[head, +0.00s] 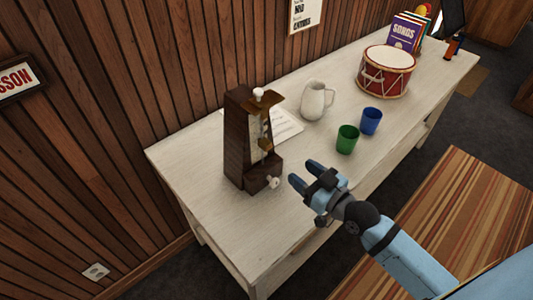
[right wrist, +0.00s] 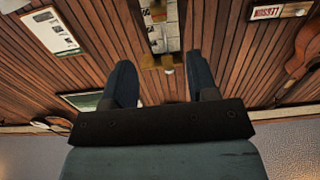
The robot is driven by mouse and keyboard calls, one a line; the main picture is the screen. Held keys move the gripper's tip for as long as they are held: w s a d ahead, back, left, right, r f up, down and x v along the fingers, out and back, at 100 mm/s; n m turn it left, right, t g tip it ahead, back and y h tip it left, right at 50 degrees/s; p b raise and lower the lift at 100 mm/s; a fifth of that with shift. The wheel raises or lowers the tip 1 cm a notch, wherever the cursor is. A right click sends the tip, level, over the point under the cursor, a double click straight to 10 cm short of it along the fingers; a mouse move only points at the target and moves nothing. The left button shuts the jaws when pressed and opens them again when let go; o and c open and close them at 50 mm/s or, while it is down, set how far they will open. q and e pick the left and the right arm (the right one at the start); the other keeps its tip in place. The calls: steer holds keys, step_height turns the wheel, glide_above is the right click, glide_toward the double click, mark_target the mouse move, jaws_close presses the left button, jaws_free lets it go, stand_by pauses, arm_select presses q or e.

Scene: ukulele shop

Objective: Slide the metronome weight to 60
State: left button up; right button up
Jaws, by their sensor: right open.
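The dark wooden metronome (head: 240,145) stands upright on the white table, its pale scale facing right. A small brass-coloured weight (head: 266,144) shows in front of the scale; the number it sits at is too small to read. My right gripper (head: 303,173) is open and empty, apart from the metronome, to its right and near the table's front edge. In the right wrist view the metronome's scale (right wrist: 160,30) and brass-coloured parts (right wrist: 158,62) appear beyond and between the two open fingers. My left gripper is not in view.
A white sheet (head: 286,124) lies behind the metronome. A white pitcher (head: 314,102), a green cup (head: 347,139), a blue cup (head: 371,121) and a red drum (head: 385,75) stand farther right. The wood-panelled wall (head: 150,80) runs behind the table (head: 185,165). The table's front left is clear.

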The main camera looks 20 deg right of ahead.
mark_target(269, 145)
steer(key=x, duration=0.4)
steer(key=p+x, duration=0.1)
steer(key=x, duration=0.7)
steer(key=shift+w+a+r, duration=0.1)
steer(key=shift+w+r, duration=0.2)
steer(key=shift+r, duration=0.1)
steer(key=shift+w+a, duration=0.2)
steer(key=shift+w, duration=0.35)
